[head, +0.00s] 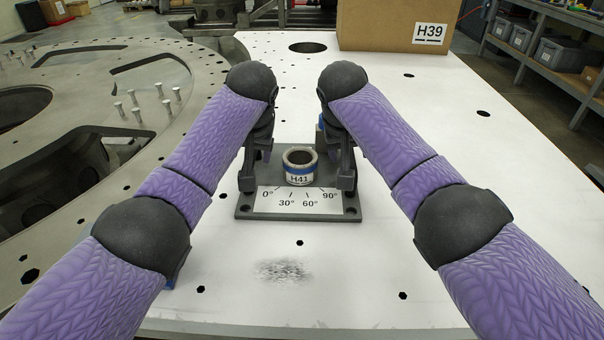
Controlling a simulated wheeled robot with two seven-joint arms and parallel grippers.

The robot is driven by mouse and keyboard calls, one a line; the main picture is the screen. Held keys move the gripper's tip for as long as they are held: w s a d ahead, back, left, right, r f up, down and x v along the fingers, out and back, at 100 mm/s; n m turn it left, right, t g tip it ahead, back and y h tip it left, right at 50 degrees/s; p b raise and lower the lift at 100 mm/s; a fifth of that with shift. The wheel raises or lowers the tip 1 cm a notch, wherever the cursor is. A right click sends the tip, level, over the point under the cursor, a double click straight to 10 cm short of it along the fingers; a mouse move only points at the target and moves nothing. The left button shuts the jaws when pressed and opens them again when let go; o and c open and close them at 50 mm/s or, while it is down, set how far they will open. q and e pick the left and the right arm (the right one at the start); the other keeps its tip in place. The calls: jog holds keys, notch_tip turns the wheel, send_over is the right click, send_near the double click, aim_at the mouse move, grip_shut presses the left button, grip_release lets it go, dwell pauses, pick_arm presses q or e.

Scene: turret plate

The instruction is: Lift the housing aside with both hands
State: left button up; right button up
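A short white cylinder with a blue band, marked H41 (299,167), stands upright on a dark grey base plate (243,212). Its top is open and dark inside. No part is labelled as the housing, and I cannot tell for sure whether this cylinder is it. My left gripper (250,172) points down just left of the cylinder, over the plate's left side. My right gripper (345,170) points down to its right, over the plate's right side. A gap shows between each gripper and the cylinder. My wrists hide the fingers in part, so their opening is unclear.
A white angle label (299,200) lies at the front of the base plate. The white table (450,200) has several small holes and a dark smudge (282,271) in front. A cardboard box marked H39 (390,22) stands behind. A large grey ring plate (60,180) with upright bolts lies left.

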pick_arm(q)
jog(key=shift+x, duration=1.15)
pick_arm(e)
jog(key=shift+x, duration=1.1)
pick_arm(q)
grip_shut()
pick_arm(e)
grip_shut()
pick_arm(q)
jog(key=shift+r, duration=0.15)
pick_arm(e)
jog(key=shift+r, duration=0.1)
